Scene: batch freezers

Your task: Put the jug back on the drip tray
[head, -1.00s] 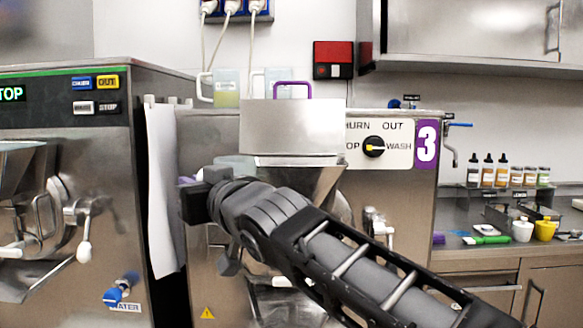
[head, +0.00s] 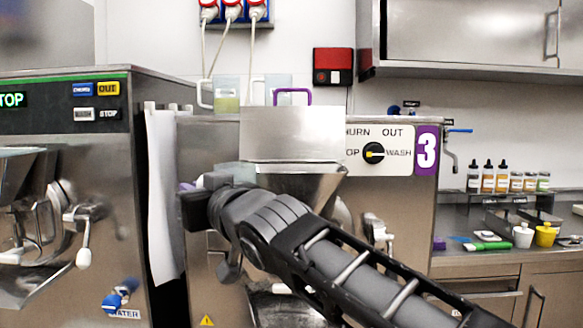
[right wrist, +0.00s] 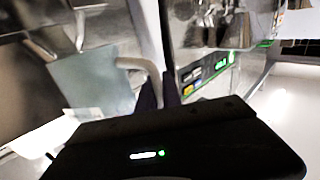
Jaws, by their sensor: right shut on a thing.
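The jug is a pale, see-through vessel (right wrist: 95,85) with a loop handle, large and tilted in the right wrist view. In the head view a pale part of it (head: 232,170) shows just behind my right gripper, in front of machine 3. My right gripper (right wrist: 159,92) is shut on the jug's handle. In the head view its fingertips (head: 188,187) are mostly hidden by the wrist. The drip tray cannot be made out; my right arm covers the lower front of machine 3. My left gripper is in neither view.
Machine 3 (head: 405,210) has a steel hopper (head: 292,135) above my arm. Two clear jugs stand on its top, one with yellowish liquid (head: 227,104). Another machine (head: 65,160) is close at the left. A counter with bottles and cups (head: 523,235) is at the right.

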